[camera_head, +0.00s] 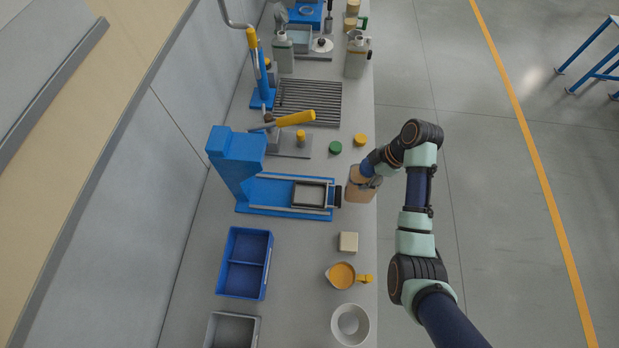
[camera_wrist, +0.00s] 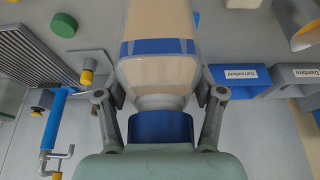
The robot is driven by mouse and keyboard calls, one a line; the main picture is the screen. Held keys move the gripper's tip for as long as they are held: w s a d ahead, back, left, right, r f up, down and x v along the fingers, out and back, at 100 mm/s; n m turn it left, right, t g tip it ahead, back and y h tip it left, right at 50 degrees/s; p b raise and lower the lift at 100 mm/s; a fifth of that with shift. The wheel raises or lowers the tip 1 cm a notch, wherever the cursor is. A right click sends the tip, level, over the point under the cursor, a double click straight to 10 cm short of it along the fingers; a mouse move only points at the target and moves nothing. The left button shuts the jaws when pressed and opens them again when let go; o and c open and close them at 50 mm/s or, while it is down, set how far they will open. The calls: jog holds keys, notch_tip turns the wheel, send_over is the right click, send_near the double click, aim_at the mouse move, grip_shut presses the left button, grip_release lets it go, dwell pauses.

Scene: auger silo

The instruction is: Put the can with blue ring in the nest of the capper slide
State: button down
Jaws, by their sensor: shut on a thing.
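The can with the blue ring (camera_wrist: 158,20) is beige with a wide blue band and narrows toward my palm in the wrist view. My gripper (camera_wrist: 160,95) is shut on its narrow end, one finger on each side. In the head view the can (camera_head: 361,190) is at the bench's right edge, just right of the slide's black knob (camera_head: 337,196); my gripper (camera_head: 366,172) partly covers it. The capper (camera_head: 232,165) is a blue press. Its slide nest (camera_head: 310,195), a grey-framed carriage on the blue base, looks empty. Whether the can touches the bench is unclear.
A beige block (camera_head: 348,241), an orange-filled jug (camera_head: 341,275) and a white bowl (camera_head: 350,324) stand in front. Blue (camera_head: 245,262) and grey (camera_head: 232,330) bins are front left. Green (camera_head: 335,148) and yellow (camera_head: 360,140) caps lie behind the slide.

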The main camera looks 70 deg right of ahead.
jog(key=w+a+f, duration=0.1)
jog(key=w+a, duration=0.1)
jog(key=w, duration=0.6)
jog(key=w+a+f, duration=0.2)
jog(key=w, duration=0.6)
jog(key=shift+a+f+p, duration=0.15)
jog(key=shift+p, duration=0.2)
jog(key=shift+w+f, duration=0.1)
jog(key=shift+f, duration=0.05)
jog(key=shift+c, duration=0.7)
grip_release()
jog(key=shift+f, duration=0.1)
jog(key=p+v, duration=0.1)
jog(key=v, duration=1.1)
